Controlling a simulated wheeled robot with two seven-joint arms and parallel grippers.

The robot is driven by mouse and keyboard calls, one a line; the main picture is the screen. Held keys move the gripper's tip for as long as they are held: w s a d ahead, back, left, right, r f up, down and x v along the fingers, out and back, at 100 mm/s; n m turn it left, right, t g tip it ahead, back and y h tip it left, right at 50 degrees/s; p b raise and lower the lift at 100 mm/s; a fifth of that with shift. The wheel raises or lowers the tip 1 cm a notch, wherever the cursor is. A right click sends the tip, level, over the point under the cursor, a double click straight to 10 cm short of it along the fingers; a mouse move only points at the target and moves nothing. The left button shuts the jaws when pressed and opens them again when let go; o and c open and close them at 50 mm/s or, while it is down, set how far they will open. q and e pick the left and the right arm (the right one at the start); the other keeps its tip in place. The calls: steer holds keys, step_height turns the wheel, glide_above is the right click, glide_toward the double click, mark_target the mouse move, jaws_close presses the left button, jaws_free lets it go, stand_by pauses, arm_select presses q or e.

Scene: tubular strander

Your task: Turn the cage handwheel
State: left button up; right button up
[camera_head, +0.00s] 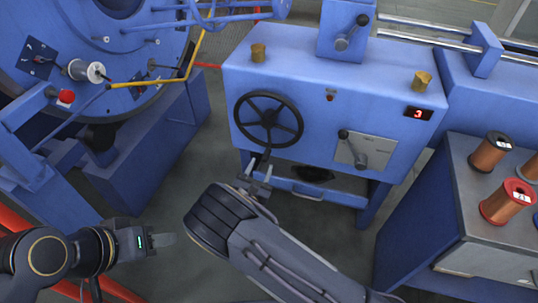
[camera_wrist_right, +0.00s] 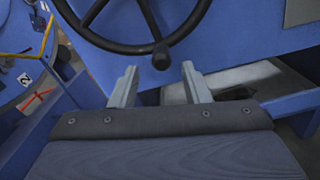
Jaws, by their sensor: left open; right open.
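The cage handwheel (camera_head: 268,122) is a black spoked wheel on the front of the blue machine cabinet, in the head view. In the right wrist view its lower rim (camera_wrist_right: 125,45) crosses the top, with a black knob (camera_wrist_right: 161,57) at the bottom of the rim. My right gripper (camera_head: 262,172) is open and empty, just below the wheel. In the wrist view its two fingers (camera_wrist_right: 158,85) stand apart, with the knob above and between their tips; I cannot tell the depth between them. My left gripper (camera_head: 172,239) is at the lower left, away from the wheel.
The cabinet (camera_head: 310,80) also carries a lever on a grey plate (camera_head: 365,152) and a red display (camera_head: 418,114) reading 3. A bench (camera_head: 490,253) with copper spools stands at the right. The large blue disc (camera_head: 100,50) is at upper left. Grey floor is clear between.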

mark_target(264, 161)
steer(key=b+x, duration=0.1)
steer(key=x, duration=0.5)
steer(key=shift+w+d, duration=0.1)
steer(key=shift+c, duration=0.3)
jaws_close()
